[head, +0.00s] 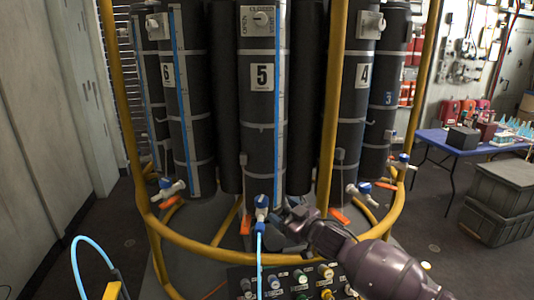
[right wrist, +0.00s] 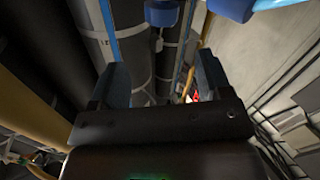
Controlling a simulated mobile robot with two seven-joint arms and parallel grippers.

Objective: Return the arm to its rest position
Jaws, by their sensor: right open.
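My right arm comes in from the lower right of the head view. Its right gripper (head: 284,216) is at the foot of the black cylinder marked 5 (head: 262,120), close beside a blue-and-white valve (head: 262,208). In the right wrist view the two fingers of the right gripper (right wrist: 160,85) stand wide apart with nothing between them. A blue valve part (right wrist: 161,14) shows beyond the fingers, apart from them. Whether the gripper touches the valve in the head view is hard to tell. My left gripper is not in view.
A yellow rail (head: 230,255) curves around the cylinders, with yellow uprights. A panel of knobs (head: 290,282) lies below the gripper. A light-blue hose (head: 92,243) loops at lower left. A blue table (head: 470,142) and grey crates (head: 500,195) stand right.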

